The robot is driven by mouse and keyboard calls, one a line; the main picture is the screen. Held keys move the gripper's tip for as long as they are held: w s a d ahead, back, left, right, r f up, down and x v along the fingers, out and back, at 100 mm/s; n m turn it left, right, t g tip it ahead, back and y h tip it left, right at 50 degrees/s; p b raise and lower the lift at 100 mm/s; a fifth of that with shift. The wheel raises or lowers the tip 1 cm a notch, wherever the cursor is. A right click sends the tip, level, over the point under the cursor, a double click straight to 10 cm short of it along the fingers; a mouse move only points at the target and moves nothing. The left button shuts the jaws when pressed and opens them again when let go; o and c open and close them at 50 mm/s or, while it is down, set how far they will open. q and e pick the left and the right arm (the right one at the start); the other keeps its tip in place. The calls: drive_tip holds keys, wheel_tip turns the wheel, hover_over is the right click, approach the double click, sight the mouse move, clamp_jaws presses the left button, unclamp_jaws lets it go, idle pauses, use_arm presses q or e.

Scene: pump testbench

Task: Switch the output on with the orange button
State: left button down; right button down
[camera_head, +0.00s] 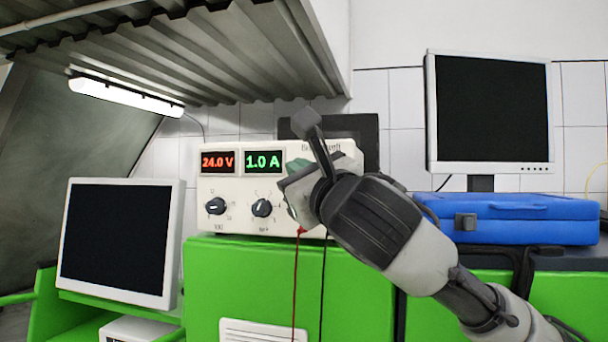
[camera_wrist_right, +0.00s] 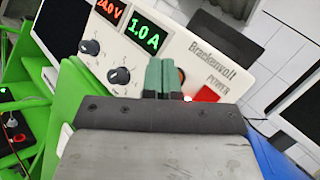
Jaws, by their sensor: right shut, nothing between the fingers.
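The cream power supply (camera_head: 235,182) stands on the green bench, with a red 24.0 V display and a green 1.0 A display lit. My right gripper (camera_head: 296,190) is in front of its right half and hides that part of the panel. In the right wrist view my gripper's green fingers (camera_wrist_right: 162,75) are shut and empty, over the lower panel. A red square (camera_wrist_right: 208,95) marked POWER is further right. My left gripper is not in view.
Two dark knobs (camera_head: 216,206) are on the supply's left half. Red and black leads hang from its front. A blue case (camera_head: 520,215) lies to the right below a monitor (camera_head: 492,112). Another monitor (camera_head: 118,240) stands at left. A corrugated shelf (camera_head: 190,55) overhangs.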

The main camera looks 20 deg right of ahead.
drive_tip(key=shift+s+a+p, duration=0.15)
drive_tip(key=shift+s+a, duration=0.4)
drive_tip(key=shift+s, duration=0.3)
drive_tip(key=shift+s+a+p, duration=0.15)
drive_tip(key=shift+s+a, duration=0.4)
drive_tip(key=shift+s, duration=0.25)
drive_tip(key=shift+s+a+p, duration=0.15)
drive_tip(key=shift+s+a, duration=0.4)
drive_tip(key=shift+s, duration=0.3)
